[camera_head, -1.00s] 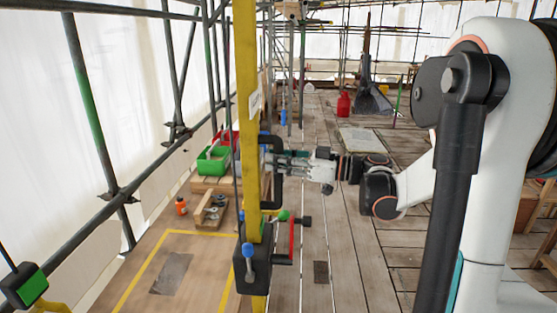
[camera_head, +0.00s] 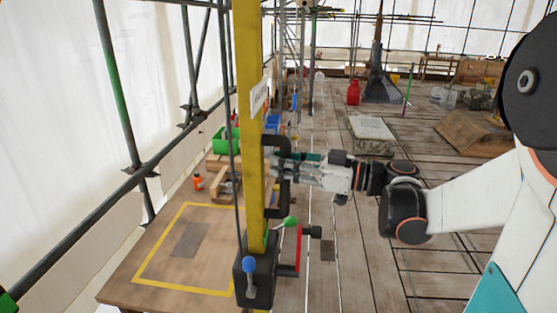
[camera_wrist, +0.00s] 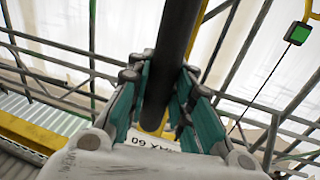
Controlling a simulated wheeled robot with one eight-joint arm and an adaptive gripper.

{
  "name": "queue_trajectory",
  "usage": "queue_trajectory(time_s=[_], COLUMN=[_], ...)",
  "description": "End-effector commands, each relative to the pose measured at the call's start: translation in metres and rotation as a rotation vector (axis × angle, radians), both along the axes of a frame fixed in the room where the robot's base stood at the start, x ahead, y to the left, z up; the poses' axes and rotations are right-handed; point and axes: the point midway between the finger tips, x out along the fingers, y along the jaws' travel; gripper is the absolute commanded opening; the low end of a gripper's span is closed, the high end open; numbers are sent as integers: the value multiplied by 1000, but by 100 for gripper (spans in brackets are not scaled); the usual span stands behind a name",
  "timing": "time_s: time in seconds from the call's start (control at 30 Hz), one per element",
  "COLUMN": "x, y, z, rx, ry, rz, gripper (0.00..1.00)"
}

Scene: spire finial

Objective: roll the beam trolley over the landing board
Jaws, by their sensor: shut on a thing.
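A yellow post (camera_head: 251,150) stands close in front of me, with a black C-shaped handle (camera_head: 284,185) on its right side. My gripper (camera_head: 283,165) reaches in from the right and is shut on this handle. In the wrist view, the teal finger pads (camera_wrist: 163,100) lie on both sides of the handle's dark bar (camera_wrist: 173,50). The landing board (camera_head: 130,290), a wooden surface with a yellow outline and a grey patch, lies left of the post. I cannot make out the beam trolley for certain; the post's upper end is out of view.
A black box (camera_head: 256,283) at the post's foot carries a blue-knobbed lever (camera_head: 249,267) and a green-knobbed lever (camera_head: 290,222). Green bin (camera_head: 226,140), wooden holder (camera_head: 224,184) and orange bottle (camera_head: 198,182) stand behind the outline. Scaffold tubes line the left.

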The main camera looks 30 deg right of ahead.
Motion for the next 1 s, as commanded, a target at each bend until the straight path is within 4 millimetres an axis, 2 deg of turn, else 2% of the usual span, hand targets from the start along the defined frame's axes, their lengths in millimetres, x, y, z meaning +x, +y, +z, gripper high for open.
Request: queue_trajectory(time_s=[0.3,0.33,0.4,0.77,1.0], x=[-3,-3,-3,-3,-21], y=[2,2,2,0,-19], z=[-3,-3,-2,-1,-1], rx=[-2,-2,-1,-1,-1], ry=[4,4,3,2,2], rz=[5,5,5,3,-1], gripper=[0,26,41,41,41])
